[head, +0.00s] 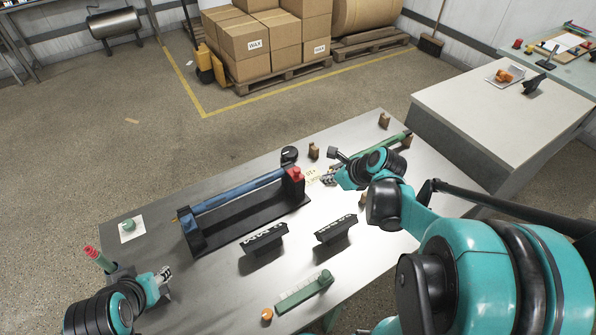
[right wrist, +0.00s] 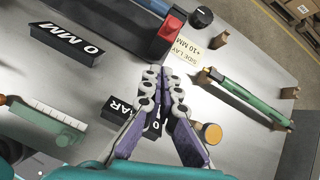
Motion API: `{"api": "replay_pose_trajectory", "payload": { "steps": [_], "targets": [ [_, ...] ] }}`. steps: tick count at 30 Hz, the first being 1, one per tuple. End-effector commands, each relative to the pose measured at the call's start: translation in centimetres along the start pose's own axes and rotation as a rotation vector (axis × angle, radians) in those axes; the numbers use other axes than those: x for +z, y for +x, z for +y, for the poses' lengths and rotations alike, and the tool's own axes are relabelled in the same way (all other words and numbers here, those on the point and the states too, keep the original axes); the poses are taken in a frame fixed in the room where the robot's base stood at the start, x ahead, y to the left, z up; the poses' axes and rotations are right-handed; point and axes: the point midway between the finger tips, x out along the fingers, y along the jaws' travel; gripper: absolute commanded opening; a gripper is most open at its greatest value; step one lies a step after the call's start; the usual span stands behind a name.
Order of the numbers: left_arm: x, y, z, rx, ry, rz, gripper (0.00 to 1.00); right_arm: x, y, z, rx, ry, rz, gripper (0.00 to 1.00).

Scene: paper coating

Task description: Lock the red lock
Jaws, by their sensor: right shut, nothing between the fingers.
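The red lock (head: 294,174) is a small red block on the right end of the dark fixture that carries the long blue roller (head: 240,187). Its red body (right wrist: 172,24) also shows at the top of the right wrist view. My right gripper (head: 328,177) is shut and empty, above the table just right of the lock and apart from it. Its fingertips (right wrist: 161,76) come together in the right wrist view, below the lock in the picture. My left gripper (head: 166,273) is low at the left front of the table; whether its fingers are open is unclear.
A black knob (head: 289,154) stands behind the lock. A yellow note (right wrist: 186,54) lies beside it. Two black signs, one at left (head: 264,238) and one at right (head: 336,228), stand in front. A green rod (right wrist: 250,103) rests on wooden blocks at right. A green ruler-like piece (head: 304,293) lies in front.

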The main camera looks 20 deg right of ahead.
Motion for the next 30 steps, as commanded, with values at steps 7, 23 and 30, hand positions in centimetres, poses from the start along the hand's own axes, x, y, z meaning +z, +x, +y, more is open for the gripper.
{"api": "replay_pose_trajectory", "payload": {
  "steps": [7,23,30],
  "targets": [
    [-0.1,-0.2,0.0,0.000,0.000,0.000,0.40,-0.4,0.4,-1.5,0.003,0.190,-0.023,0.00],
    [0.5,0.7,0.0,0.000,0.000,0.000,0.40,-0.5,2.7,-1.4,0.005,0.189,-0.022,0.00],
    [1.7,2.4,0.0,0.000,0.000,0.000,0.40,-0.5,7.9,-1.4,0.005,0.187,-0.023,0.00]
  ]
}}
